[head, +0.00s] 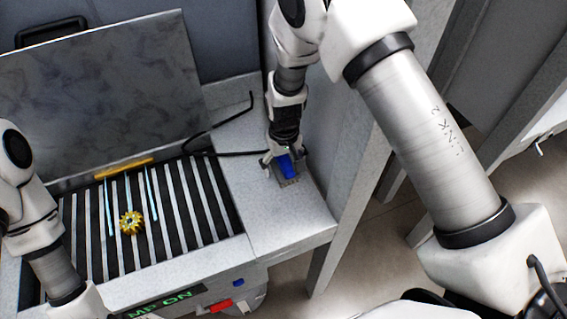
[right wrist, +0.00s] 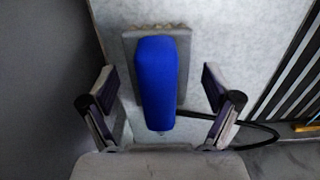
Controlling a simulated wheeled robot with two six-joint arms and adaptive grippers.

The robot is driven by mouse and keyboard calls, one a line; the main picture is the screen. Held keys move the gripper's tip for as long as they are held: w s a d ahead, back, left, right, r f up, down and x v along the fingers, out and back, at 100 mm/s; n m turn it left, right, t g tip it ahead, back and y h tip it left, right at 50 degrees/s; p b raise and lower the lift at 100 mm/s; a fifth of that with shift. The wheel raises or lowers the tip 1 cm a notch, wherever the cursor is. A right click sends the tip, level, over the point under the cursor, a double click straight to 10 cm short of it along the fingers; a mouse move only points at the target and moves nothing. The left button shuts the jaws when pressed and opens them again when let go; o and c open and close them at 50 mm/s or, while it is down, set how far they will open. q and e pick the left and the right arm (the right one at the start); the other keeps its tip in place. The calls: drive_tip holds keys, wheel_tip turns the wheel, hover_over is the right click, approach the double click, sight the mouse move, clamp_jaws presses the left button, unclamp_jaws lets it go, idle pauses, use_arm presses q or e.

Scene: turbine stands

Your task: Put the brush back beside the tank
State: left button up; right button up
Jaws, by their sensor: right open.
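The brush has a blue handle (head: 287,165) and a grey bristle base, and it rests on the light grey side shelf (head: 290,225) to the right of the tank (head: 240,240). My right gripper (head: 284,170) is over the brush, open. In the right wrist view the blue brush handle (right wrist: 156,80) lies between the two spread fingers of the gripper (right wrist: 158,105), with a gap on each side. The grey base (right wrist: 128,45) lies under the handle. My left arm shows at the left edge in the head view, but its fingers are not visible.
A golden gear-like wheel (head: 131,222) sits on the tank's dark slatted grate (head: 185,235) among thin pale blue streams. A black hose (head: 225,153) runs onto the shelf near the brush. The raised lid (head: 100,90) stands behind. A red button (head: 220,305) is in front.

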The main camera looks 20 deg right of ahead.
sight(284, 158)
wheel_tip(284, 158, up, 7)
drive_tip(key=p, duration=0.6)
drive_tip(key=shift+r, duration=0.15)
idle(0.4)
